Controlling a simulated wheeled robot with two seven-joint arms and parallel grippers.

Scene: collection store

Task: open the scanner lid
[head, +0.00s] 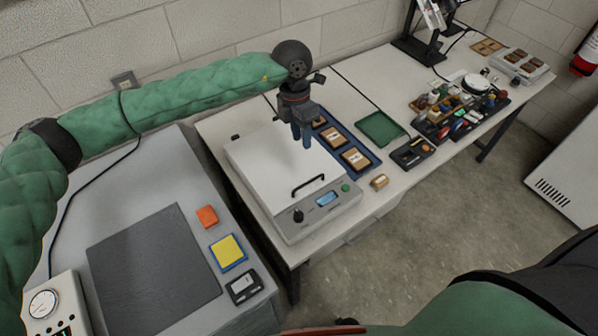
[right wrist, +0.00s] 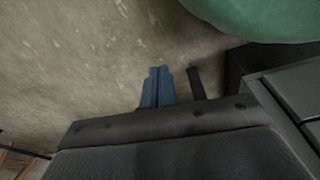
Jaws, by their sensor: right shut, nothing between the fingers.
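The scanner (head: 318,215) stands on the white table, with a knob, a small blue display and a green button on its front panel. Its white lid (head: 265,165) lies flat and closed, with a black bar handle (head: 308,186) near its front edge. My left gripper (head: 302,142) points down above the right back part of the lid, behind the handle and apart from it. Its blue fingers are close together; whether they are shut is unclear. My right gripper (right wrist: 157,86) is shut and empty over the floor in the right wrist view.
A blue tray with boxed specimens (head: 355,158) lies right of the scanner, near a green tray (head: 380,128). A small tan block (head: 379,181) sits by the scanner's right front. A grey table with a dark mat (head: 150,270) stands at left.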

